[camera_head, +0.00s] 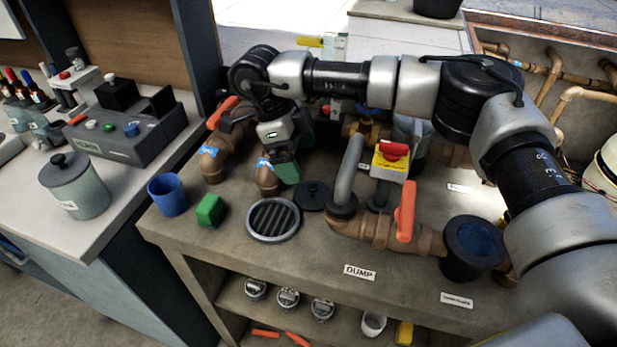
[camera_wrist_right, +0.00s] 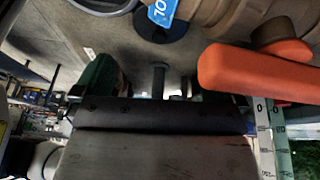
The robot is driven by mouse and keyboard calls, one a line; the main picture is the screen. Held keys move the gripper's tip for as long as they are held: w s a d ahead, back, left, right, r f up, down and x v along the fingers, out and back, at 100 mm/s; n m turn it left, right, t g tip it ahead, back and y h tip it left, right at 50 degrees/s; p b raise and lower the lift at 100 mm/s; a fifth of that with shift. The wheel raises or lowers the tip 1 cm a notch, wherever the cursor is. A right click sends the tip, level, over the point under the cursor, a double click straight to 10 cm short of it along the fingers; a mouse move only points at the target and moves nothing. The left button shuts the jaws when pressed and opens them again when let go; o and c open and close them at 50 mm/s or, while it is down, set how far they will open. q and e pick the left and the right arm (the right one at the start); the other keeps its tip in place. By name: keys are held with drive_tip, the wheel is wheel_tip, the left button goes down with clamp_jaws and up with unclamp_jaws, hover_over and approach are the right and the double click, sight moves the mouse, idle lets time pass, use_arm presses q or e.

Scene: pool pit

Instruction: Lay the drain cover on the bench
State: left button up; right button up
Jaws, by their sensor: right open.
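The drain cover, a round grey disc with dark slots (camera_head: 273,219), lies flat on the grey-brown bench (camera_head: 300,255), near its front left. I cannot tell whether its pale rim is part of it or a separate ring. My right gripper (camera_head: 286,171) is above and behind the drain cover, close to the brown pipe ends, apart from the cover. It is open, with nothing seen between its fingers. A green finger of it shows in the right wrist view (camera_wrist_right: 103,80); the drain cover is not clearly seen there. My left gripper is not in view.
An orange-handled valve (camera_head: 405,211) and a dark-rimmed cup (camera_head: 472,247) are to the right. Free bench lies near the DUMP label (camera_head: 359,272).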

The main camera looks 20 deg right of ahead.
drive_tip(key=v, duration=0.4)
idle(0.3)
